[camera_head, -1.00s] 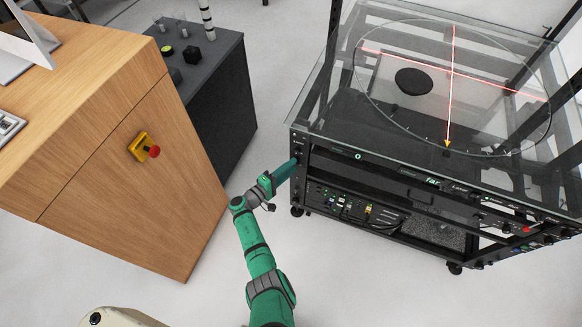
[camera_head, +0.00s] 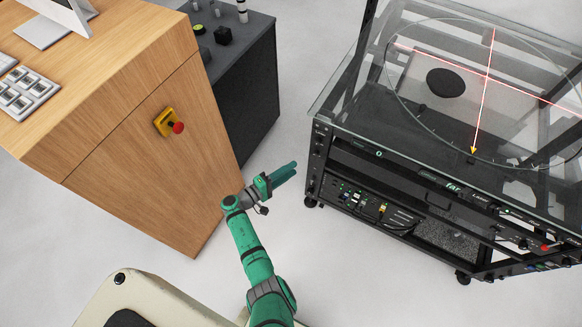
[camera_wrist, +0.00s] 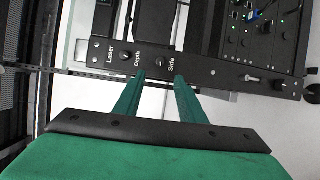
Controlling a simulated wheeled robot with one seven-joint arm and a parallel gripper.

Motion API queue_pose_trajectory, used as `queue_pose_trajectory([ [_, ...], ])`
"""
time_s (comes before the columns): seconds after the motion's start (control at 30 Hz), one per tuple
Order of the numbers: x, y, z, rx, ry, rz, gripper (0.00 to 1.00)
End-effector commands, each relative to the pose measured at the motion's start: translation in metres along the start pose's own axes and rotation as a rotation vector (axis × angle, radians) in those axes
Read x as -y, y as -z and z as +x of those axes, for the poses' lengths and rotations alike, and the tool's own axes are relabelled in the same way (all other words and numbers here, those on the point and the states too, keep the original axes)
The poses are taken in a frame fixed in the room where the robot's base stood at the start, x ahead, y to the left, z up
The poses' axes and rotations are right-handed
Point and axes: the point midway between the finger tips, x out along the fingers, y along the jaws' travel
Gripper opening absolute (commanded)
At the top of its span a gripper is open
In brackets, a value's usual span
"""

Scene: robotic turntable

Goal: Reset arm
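My green arm reaches up from the bottom of the head view. My gripper (camera_head: 294,170) points right, toward the left front corner of the black turntable rack (camera_head: 321,165), with a strip of pale floor between them. In the wrist view the two green fingers of my gripper (camera_wrist: 160,76) stand apart with nothing between them. Beyond the fingertips is a black panel (camera_wrist: 215,72) with small knobs and the labels Laser, Depth and Side.
A wooden desk (camera_head: 140,150) with a red button on a yellow box (camera_head: 170,122) stands left of my arm. A dark cabinet (camera_head: 250,90) is behind it. The rack's glass top (camera_head: 350,100) carries a round plate with red laser lines. Pale floor (camera_head: 290,120) lies between.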

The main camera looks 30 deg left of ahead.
Motion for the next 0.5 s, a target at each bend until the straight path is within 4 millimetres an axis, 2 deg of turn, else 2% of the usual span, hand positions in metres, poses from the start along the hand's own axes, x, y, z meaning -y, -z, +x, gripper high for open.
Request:
queue_pose_trajectory([
  [0.33, 0.004, -0.003, 0.0, -0.001, 0.012, 0.001, 0.37],
  [0.43, 0.024, -0.017, -0.004, -0.003, 0.07, 0.006, 0.37],
  [0.5, 0.046, -0.033, -0.009, -0.008, 0.142, 0.019, 0.37],
])
